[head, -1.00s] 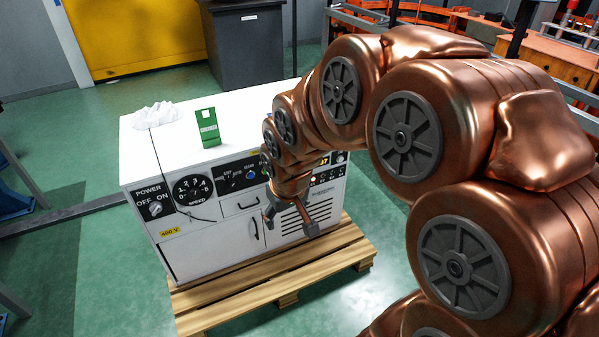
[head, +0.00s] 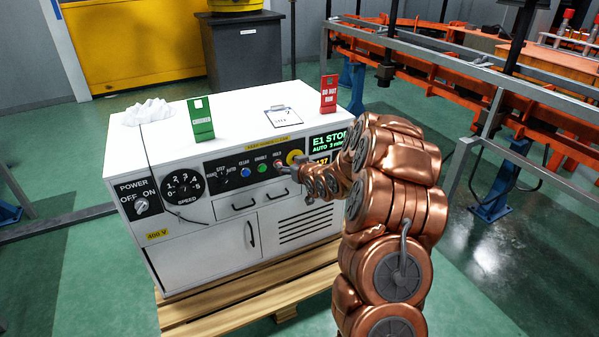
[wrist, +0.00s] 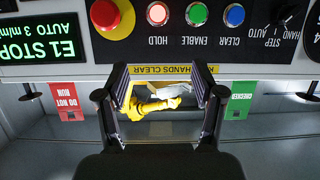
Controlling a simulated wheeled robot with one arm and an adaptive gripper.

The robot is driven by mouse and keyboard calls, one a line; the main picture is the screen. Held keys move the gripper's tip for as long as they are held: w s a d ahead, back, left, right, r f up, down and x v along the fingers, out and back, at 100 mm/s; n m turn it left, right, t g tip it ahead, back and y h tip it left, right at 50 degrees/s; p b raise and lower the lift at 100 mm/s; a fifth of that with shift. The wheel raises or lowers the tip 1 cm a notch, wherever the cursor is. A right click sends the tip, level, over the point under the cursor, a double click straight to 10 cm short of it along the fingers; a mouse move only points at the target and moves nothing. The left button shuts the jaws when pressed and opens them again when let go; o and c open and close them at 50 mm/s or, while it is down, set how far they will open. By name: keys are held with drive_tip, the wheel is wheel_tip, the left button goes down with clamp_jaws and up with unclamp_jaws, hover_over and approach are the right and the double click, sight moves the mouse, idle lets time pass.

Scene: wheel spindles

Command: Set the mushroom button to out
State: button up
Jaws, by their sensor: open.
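The mushroom button shows in the wrist view as a red cap (wrist: 104,14) on a yellow round base, at the top left. In the head view its yellow base (head: 295,157) shows on the right part of the control panel, partly hidden by my arm. I cannot tell whether the cap is in or out. My gripper (wrist: 160,98) is open and empty in front of the panel. In the wrist view the button lies above its left finger, off to the left of the gap, and is not between the fingers. My gripper (head: 287,172) also shows in the head view.
Red HOLD (wrist: 157,13), green ENABLE (wrist: 196,14) and blue CLEAR (wrist: 234,15) buttons sit beside it. A green-lit screen (head: 328,140) is to its right. A red sign (head: 329,95), a green sign (head: 201,120) and a clipboard (head: 284,117) are on the white cabinet top.

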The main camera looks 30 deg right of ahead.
drive_tip(key=d+f+t+b, duration=0.3)
drive_tip(key=d+f, duration=0.3)
drive_tip(key=shift+m+t+h, duration=0.3)
drive_tip(key=shift+t, duration=0.1)
drive_tip(key=shift+w+d+f+b, duration=0.1)
drive_tip(key=shift+w+d+b, duration=0.2)
drive_tip(key=shift+w, duration=1.05)
drive_tip(key=shift+w+d+f+b, duration=0.15)
drive_tip(key=shift+w+d, duration=0.2)
drive_tip(key=shift+w, duration=0.95)
drive_tip(key=shift+w+d+f+b, duration=0.1)
drive_tip(key=shift+w+d, duration=0.25)
drive_tip(key=shift+w, duration=1)
clamp_jaws()
